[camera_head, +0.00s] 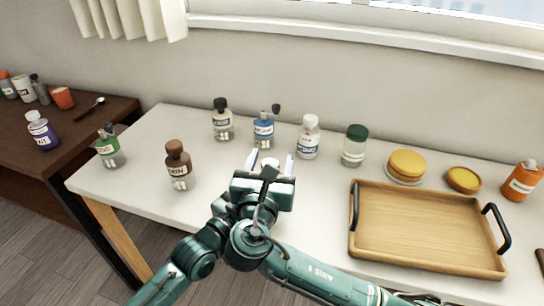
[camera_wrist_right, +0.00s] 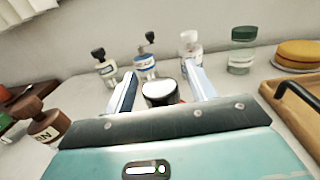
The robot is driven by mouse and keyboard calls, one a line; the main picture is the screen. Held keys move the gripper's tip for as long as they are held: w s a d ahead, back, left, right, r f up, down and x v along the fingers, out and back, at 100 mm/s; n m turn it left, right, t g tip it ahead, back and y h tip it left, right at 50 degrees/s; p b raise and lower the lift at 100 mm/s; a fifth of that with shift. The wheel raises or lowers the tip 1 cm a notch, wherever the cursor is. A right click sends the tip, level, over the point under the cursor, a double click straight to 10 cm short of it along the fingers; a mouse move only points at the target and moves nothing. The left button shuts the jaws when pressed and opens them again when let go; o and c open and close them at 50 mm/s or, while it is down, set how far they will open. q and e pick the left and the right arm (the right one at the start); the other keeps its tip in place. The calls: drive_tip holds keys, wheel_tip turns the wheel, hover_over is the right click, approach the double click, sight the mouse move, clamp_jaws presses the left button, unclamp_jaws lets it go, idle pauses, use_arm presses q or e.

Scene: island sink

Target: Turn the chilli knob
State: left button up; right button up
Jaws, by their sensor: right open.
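My right gripper (camera_head: 270,158) is open over the white table (camera_head: 130,140), with its two pale fingers pointing away toward the row of bottles. A small jar with a pale top and dark rim (camera_wrist_right: 160,90) stands between the fingers in the right wrist view, with a bit of red below the rim. Its pale top (camera_head: 269,163) also shows in the head view. Its label is hidden, so I cannot tell whether it is the chilli one. I cannot tell whether the fingers touch it. My left gripper is not in view.
Behind the fingers stand a dark-capped bottle (camera_head: 222,122), a blue-labelled bottle (camera_head: 264,130), a white bottle (camera_head: 308,138) and a green-lidded jar (camera_head: 354,147). A brown bottle (camera_head: 178,166) and a green-labelled bottle (camera_head: 108,149) are left. A wooden tray (camera_head: 430,262) is right.

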drive_tip(key=s+a, duration=0.2)
drive_tip(key=s, duration=0.8)
drive_tip(key=shift+s, duration=0.35)
drive_tip(key=w+d+m+g+y, duration=0.15)
drive_tip(key=d+m+y, duration=0.25)
drive_tip(key=m+y, duration=0.65)
drive_tip(key=w+d+m+g+y, duration=0.1)
drive_tip(key=d+m+g+y, duration=0.3)
drive_tip(key=m, duration=1.1)
drive_tip(key=shift+t+y, duration=0.55)
drive_tip(key=x, duration=1.1)
drive_tip(key=shift+w+d+f, duration=0.1)
drive_tip(key=shift+w+f, duration=0.05)
drive_tip(key=shift+w, duration=0.1)
